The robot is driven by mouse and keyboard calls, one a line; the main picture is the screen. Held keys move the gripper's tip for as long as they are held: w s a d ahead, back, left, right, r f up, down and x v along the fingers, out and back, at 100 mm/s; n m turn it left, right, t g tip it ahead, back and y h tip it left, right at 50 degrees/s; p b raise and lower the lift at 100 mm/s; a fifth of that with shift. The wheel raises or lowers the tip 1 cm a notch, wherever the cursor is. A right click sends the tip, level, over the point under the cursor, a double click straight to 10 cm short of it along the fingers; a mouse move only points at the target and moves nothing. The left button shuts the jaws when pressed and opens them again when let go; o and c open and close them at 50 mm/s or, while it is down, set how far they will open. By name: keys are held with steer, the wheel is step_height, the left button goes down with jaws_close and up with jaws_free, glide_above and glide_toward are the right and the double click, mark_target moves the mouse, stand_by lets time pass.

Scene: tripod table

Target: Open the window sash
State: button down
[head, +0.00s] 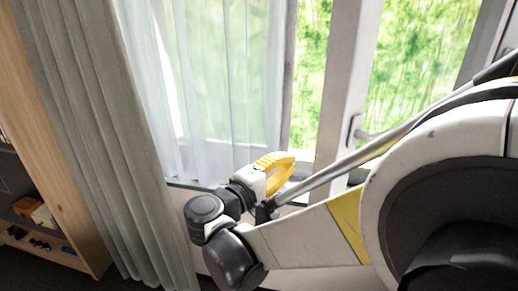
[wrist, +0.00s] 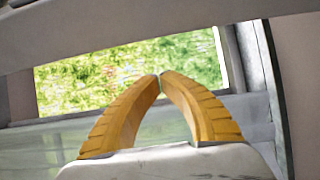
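The window sash (head: 345,85) has a pale frame and stands right of centre in the head view, with bright green foliage behind the glass. I cannot tell whether the sash is ajar. My gripper (head: 291,162) has yellow fingers and is left of and lower than the handle, near the sill. In the wrist view, the fingertips (wrist: 161,75) meet with nothing visible between them. They point toward the window opening, with a pale frame bar (wrist: 150,38) crossing above them. No handle shows in the wrist view.
A sheer white curtain (head: 215,80) hangs left of my gripper, and a heavier grey curtain (head: 95,120) hangs farther left. A wooden shelf unit (head: 55,150) stands at the left edge. My arm covers much of the lower right.

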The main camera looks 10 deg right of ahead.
steer(key=d+b, duration=0.1)
steer(key=d, duration=0.1)
steer(key=s+d+b, duration=0.1)
steer(key=d, duration=0.1)
steer(key=shift+d, duration=0.2)
stand_by(0.3)
